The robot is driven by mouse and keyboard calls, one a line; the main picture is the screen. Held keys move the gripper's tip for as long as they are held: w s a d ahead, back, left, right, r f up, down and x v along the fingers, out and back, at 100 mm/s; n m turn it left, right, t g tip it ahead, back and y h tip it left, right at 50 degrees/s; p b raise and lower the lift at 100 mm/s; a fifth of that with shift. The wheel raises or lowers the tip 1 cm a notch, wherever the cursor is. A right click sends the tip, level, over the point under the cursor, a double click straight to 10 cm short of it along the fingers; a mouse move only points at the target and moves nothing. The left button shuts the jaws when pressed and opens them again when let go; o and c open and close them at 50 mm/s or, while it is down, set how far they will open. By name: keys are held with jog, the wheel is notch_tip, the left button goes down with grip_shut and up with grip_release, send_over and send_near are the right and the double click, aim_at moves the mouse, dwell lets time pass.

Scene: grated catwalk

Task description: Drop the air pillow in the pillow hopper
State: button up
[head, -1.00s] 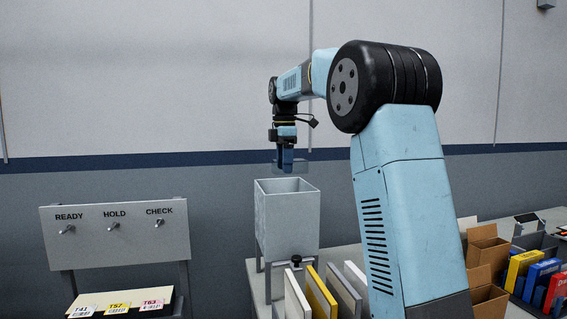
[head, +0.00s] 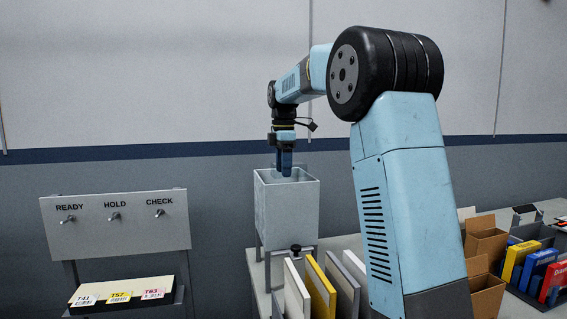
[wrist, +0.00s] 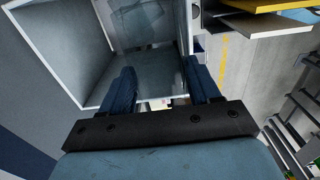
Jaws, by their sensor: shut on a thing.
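The pillow hopper (head: 287,215) is a pale grey open-topped box on legs. My gripper (head: 286,172) points down into its open mouth, with the fingertips at about rim level. In the wrist view, the hopper's wall (wrist: 50,45) rises around the left of the fingers. My gripper (wrist: 160,82) is shut on the air pillow (wrist: 152,76), a clear, faintly grey film between the two blue fingers. The pillow's outline is hard to tell against the hopper's grey inside. In the head view the hopper's near wall hides it.
Open cardboard boxes (head: 485,242) and bins of coloured packs (head: 540,268) are farther right.

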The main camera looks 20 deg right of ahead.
dwell(0.3)
jog(key=o, duration=1.2)
jog(key=shift+o, duration=0.2)
jog(key=shift+r, duration=0.15)
jog(key=shift+r, duration=1.9)
